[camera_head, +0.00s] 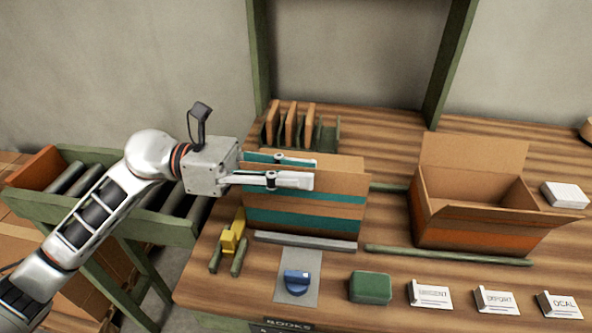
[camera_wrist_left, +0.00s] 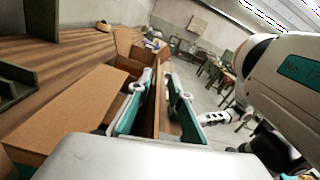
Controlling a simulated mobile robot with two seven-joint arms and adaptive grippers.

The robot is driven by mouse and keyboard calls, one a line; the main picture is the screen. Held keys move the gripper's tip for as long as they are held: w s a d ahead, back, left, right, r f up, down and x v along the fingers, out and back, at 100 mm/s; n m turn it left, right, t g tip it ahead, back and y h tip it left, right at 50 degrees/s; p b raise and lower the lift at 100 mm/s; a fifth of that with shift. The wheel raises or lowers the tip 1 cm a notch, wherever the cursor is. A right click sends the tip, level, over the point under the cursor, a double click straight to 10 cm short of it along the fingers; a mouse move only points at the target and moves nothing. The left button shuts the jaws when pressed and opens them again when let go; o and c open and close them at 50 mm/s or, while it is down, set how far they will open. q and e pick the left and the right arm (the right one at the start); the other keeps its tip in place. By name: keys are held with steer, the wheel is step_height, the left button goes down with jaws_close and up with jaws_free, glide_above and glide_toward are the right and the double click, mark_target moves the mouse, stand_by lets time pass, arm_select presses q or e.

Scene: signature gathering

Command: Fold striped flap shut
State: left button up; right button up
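The near cardboard box (camera_head: 310,213) stands at the table's middle left with teal bands on its front. Its near flap, the striped flap (camera_head: 345,195), stands upright with a teal stripe along it; a plain flap (camera_head: 345,163) stands behind. My left gripper (camera_head: 313,172) comes in from the left at the flap's upper edge, one finger on each side of it. In the left wrist view a thin brown panel runs between the fingers (camera_wrist_left: 160,98), with a gap showing, so the gripper looks open. Whether a finger touches the flap is unclear. My right gripper is not seen in the head view.
An open box with an orange band (camera_head: 470,230) stands to the right. A rack with brown boards (camera_head: 292,125) is behind. In front lie a yellow tool (camera_head: 232,238), a blue stamp (camera_head: 297,282), a green block (camera_head: 370,287) and white labels (camera_head: 430,295). A roller conveyor (camera_head: 170,212) is left.

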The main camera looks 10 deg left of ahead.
arm_select(q)
steer(key=shift+a, duration=0.1)
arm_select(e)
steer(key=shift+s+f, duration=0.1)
arm_select(q)
steer(key=a, duration=1.2)
